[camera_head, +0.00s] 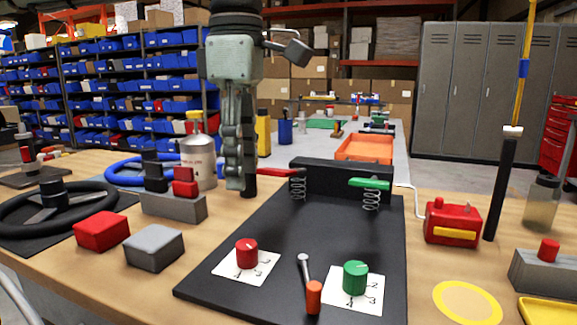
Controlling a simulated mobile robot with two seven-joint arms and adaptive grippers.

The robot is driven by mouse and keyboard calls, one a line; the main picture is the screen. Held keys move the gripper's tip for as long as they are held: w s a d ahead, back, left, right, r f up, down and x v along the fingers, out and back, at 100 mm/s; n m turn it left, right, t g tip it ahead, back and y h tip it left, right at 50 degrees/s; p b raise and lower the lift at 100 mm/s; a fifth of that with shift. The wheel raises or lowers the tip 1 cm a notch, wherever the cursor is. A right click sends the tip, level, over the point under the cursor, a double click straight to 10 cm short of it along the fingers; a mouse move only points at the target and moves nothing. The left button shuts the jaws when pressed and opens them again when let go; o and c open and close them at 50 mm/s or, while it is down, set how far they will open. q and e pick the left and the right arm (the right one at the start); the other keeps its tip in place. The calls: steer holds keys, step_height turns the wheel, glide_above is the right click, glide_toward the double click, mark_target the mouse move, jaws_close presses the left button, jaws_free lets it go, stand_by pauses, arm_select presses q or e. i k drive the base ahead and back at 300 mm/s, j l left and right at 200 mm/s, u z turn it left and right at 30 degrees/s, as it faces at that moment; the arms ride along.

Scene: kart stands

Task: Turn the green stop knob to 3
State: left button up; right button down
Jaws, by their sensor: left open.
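The green knob (355,278) stands upright on a white card (369,302) at the right front of a black board (300,226). The digits 2, 3 and 4 show on the card to its right and front. A pale mark on its top seems to point to the upper right, not at the 3; the mark is small. My left gripper (240,186) hangs fingers down, open, seen edge-on beyond the board's left back side. It is well apart from the green knob, and nothing shows between its fingers. My right gripper is out of view.
A red knob (247,253) on its own card and an orange-tipped lever (313,296) stand left of the green knob. Red (283,172) and green (370,183) spring-mounted handles rise at the board's back. A red box (453,222) stands to the right. The board's middle is clear.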

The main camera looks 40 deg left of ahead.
mark_target(355, 272)
steer(key=k+l, duration=0.55)
steer(key=l, duration=0.15)
steer(key=k+l, duration=0.6)
steer(key=l, duration=0.15)
